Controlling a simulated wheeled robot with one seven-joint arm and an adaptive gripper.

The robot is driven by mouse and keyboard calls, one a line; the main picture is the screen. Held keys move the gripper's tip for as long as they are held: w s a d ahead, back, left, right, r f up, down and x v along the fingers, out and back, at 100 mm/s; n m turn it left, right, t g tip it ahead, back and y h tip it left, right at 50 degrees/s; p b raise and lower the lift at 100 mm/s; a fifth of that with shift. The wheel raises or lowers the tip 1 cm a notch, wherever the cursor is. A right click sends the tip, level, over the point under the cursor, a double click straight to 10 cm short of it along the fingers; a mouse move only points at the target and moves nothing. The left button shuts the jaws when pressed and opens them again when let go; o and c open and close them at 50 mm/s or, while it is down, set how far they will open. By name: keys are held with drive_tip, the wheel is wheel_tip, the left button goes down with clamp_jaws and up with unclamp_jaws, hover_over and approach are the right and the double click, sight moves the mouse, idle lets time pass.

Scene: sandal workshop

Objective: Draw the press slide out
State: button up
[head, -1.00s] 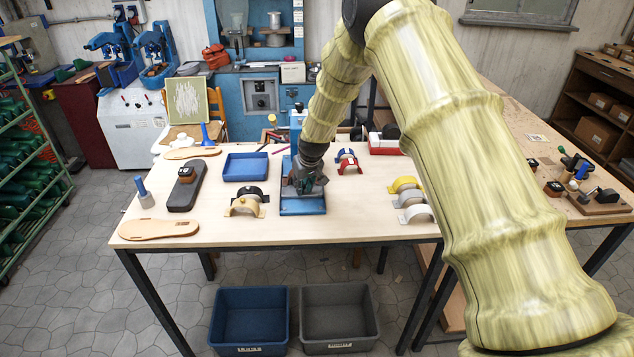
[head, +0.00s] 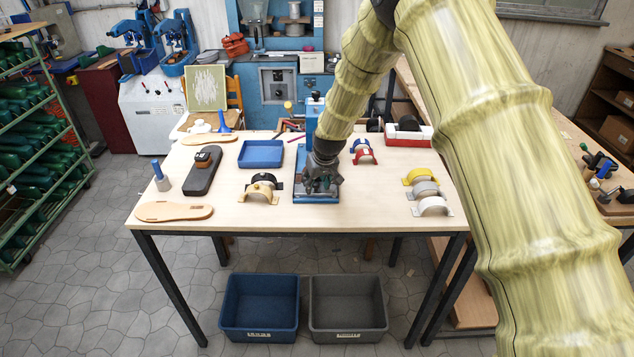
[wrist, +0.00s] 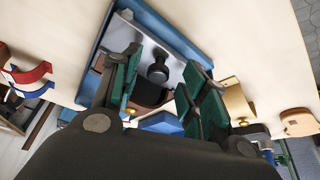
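The press has a blue base (head: 317,200) on the front middle of the table. In the wrist view its blue frame (wrist: 170,28) surrounds a grey metal slide plate (wrist: 132,38). A black round knob (wrist: 158,69) stands on the plate, with a brown piece (wrist: 152,95) beside it. My gripper (head: 320,186) is over the front part of the press and hides much of it. In the wrist view my gripper (wrist: 158,90) is open, its green-padded fingers apart with the knob showing in the gap. No contact with the knob is visible.
Tan and black straps (head: 260,190) lie left of the press. Red and blue straps (head: 363,152) lie to its right, and yellow, grey and white ones (head: 427,190) farther right. A blue tray (head: 261,154) stands behind left. Two bins (head: 348,320) are under the table.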

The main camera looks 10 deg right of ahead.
drive_tip(key=v, duration=1.2)
drive_tip(key=shift+w, duration=0.1)
